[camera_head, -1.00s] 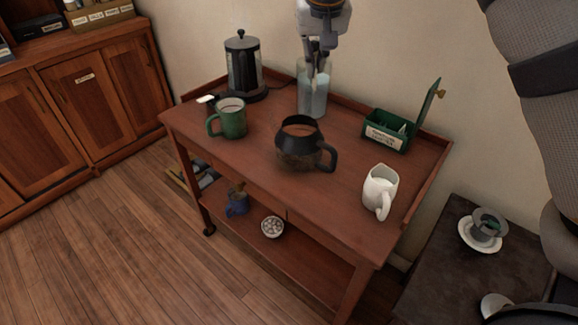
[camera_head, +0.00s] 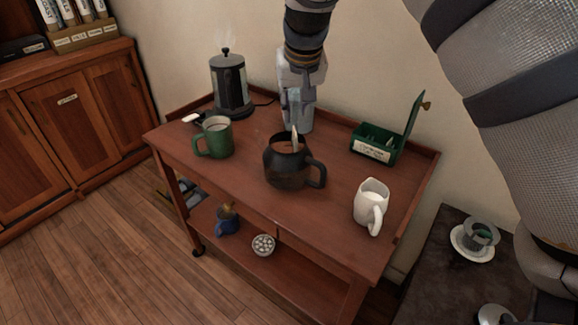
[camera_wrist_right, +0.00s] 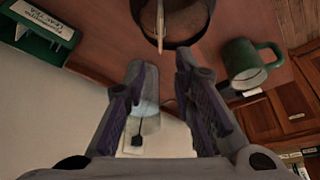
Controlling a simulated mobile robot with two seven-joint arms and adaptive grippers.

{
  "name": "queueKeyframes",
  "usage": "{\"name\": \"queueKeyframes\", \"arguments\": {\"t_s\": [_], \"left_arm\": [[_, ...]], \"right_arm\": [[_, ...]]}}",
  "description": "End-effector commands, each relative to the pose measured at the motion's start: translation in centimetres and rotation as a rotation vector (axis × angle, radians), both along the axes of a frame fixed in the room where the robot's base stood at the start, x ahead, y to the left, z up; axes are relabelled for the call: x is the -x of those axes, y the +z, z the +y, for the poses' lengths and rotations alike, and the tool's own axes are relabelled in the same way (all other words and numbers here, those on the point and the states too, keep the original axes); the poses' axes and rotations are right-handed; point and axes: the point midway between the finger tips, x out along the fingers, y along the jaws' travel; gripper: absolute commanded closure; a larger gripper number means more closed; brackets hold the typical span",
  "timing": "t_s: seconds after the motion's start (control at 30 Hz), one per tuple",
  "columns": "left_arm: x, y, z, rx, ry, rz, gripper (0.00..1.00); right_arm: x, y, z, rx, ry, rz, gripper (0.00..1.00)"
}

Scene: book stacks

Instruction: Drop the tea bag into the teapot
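The dark, round teapot (camera_head: 284,180) with a black handle stands mid-cart, open at the top, brown inside. It also shows in the right wrist view (camera_wrist_right: 198,32). A slim pale thing (camera_head: 295,140), perhaps the tea bag seen edge-on, stands upright at the teapot's mouth. In the right wrist view this thin tan shape (camera_wrist_right: 160,25) lies beyond my fingertips, across the opening. My right gripper (camera_head: 294,122) is just behind and above the teapot. Its fingers (camera_wrist_right: 162,75) are apart, with no clear contact on the pale thing. My left gripper is not in view.
A green mug (camera_head: 216,142) and a steaming black kettle (camera_head: 231,88) stand left. An open green box (camera_head: 374,150) and a white pitcher (camera_head: 369,205) are right. The cart's (camera_head: 330,205) front middle is clear.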

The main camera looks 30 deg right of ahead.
Motion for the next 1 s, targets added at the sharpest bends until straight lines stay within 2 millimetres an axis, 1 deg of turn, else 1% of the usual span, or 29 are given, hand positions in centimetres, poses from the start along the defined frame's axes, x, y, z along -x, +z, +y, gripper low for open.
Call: {"name": "queueKeyframes", "arguments": {"t_s": [0.23, 0.3, 0.37, 0.6, 0.7, 0.83, 1.0], "left_arm": [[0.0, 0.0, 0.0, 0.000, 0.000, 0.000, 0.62], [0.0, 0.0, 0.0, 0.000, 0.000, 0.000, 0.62], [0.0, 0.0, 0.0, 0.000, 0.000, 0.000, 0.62], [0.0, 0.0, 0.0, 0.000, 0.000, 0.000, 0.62], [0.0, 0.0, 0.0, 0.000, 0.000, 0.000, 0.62], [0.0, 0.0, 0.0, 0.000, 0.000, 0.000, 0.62], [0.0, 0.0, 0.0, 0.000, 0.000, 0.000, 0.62]], "right_arm": [[0.0, 0.0, 0.0, 0.000, 0.000, 0.000, 0.71], [0.1, 0.4, 0.1, 0.000, 0.000, -0.001, 0.71], [0.4, 1.4, 0.2, 0.001, 0.000, -0.004, 0.71], [2.7, 7.3, 1.1, 0.001, 0.001, -0.005, 0.71], [3.5, 9.3, 1.4, 0.001, 0.000, -0.004, 0.71], [4.1, 10.7, 1.7, 0.000, 0.000, -0.001, 0.71], [4.3, 11.3, 1.8, 0.001, 0.000, -0.002, 0.71]]}}
